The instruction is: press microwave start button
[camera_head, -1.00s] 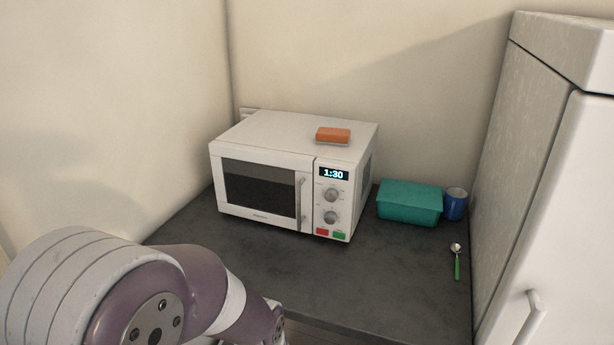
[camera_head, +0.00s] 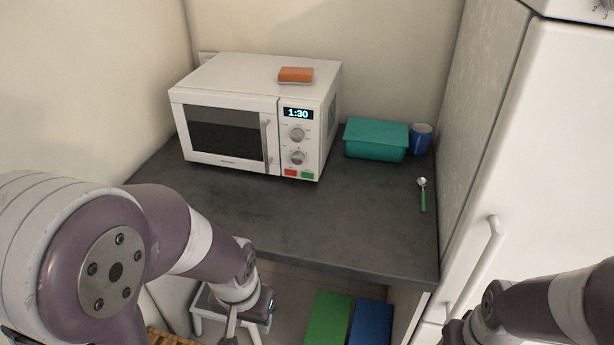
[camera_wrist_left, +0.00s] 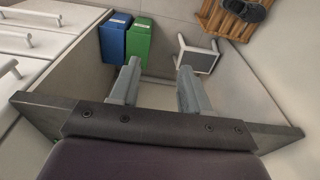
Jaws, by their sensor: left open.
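The white microwave (camera_head: 225,80) stands at the back of the dark counter with its door closed and its display (camera_head: 298,114) reading 1:30. Below two knobs, its panel has a red button (camera_head: 290,173) and a green button (camera_head: 307,175); no label on them is readable. My left gripper (camera_head: 240,338) is low in front of the counter's front edge, well away from the panel and partly cut off by the frame. In the left wrist view, its two fingers (camera_wrist_left: 157,72) are apart with nothing between them. My right arm shows at the lower right; its gripper is out of view.
An orange block (camera_head: 296,75) lies on the microwave. A teal box (camera_head: 376,140), blue cup (camera_head: 421,139) and green-handled spoon (camera_head: 423,195) are to its right. The counter (camera_head: 330,220) is clear in front. Green (camera_head: 327,318) and blue bins (camera_head: 371,323) stand below; a white fridge (camera_head: 560,130) is right.

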